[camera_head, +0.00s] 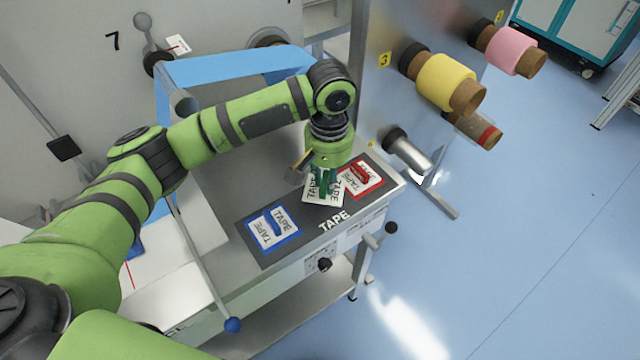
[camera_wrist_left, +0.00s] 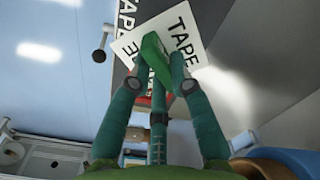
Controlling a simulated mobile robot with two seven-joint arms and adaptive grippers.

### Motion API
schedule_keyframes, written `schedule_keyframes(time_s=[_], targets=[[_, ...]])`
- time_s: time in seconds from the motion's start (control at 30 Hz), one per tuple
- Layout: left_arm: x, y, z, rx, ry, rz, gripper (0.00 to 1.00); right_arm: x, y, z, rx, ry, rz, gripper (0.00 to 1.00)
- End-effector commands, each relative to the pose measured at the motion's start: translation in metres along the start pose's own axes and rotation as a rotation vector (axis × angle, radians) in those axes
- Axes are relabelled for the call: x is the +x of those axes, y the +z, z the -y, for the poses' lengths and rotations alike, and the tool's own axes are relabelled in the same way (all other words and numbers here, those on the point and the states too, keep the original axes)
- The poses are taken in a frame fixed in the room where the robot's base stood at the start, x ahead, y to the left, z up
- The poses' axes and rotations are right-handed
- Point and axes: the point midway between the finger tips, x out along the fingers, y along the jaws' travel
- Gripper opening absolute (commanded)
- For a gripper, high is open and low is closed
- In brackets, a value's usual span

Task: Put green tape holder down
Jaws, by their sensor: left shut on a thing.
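The green tape holder (camera_wrist_left: 153,47) is between the fingertips of my left gripper (camera_head: 323,186), which is shut on it. In the wrist view it is a small green block against a white card (camera_wrist_left: 180,38) printed TAPE. In the head view my fingers largely hide the holder, and the card (camera_head: 335,196) shows around them, over the dark mat (camera_head: 292,238). I cannot tell whether the holder touches the mat. A red tape holder (camera_head: 362,177) is just to the right, and a blue one (camera_head: 273,229) is to the lower left. My right gripper is out of view.
The mat lies on a grey machine shelf. Yellow (camera_head: 446,82) and pink (camera_head: 510,48) rolls stick out from the panel at the upper right. A metal roller (camera_head: 407,152) is right of the shelf. A blue web (camera_head: 232,66) runs behind my arm.

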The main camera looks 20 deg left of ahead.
Motion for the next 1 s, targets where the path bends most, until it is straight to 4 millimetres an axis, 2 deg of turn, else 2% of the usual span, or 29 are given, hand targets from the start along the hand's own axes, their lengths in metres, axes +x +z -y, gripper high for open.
schedule_keyframes(time_s=[0.03, 0.17, 0.5, 0.87, 0.9, 0.93, 0.97, 1.0], targets=[[0.003, -0.003, 0.007, -0.002, -0.002, 0.001, 0.0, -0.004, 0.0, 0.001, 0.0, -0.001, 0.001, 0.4], [0.01, -0.007, 0.015, 0.001, 0.0, 0.0, 0.0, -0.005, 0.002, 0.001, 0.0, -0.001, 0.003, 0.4], [0.049, -0.007, 0.015, 0.002, 0.0, 0.0, 0.0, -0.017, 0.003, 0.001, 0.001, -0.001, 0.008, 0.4], [0.053, -0.006, 0.015, 0.003, 0.001, 0.0, 0.0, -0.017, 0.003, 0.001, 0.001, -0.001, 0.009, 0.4], [0.054, -0.006, 0.015, 0.003, 0.001, 0.0, 0.25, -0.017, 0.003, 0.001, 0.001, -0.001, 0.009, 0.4], [0.054, -0.006, 0.015, 0.003, 0.001, -0.001, 0.37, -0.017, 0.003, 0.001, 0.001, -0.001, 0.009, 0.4], [0.054, -0.006, 0.015, 0.003, 0.001, -0.001, 0.45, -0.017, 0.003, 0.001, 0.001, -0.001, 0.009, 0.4], [0.054, -0.006, 0.015, 0.003, 0.001, 0.0, 0.45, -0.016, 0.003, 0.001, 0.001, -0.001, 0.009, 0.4]])
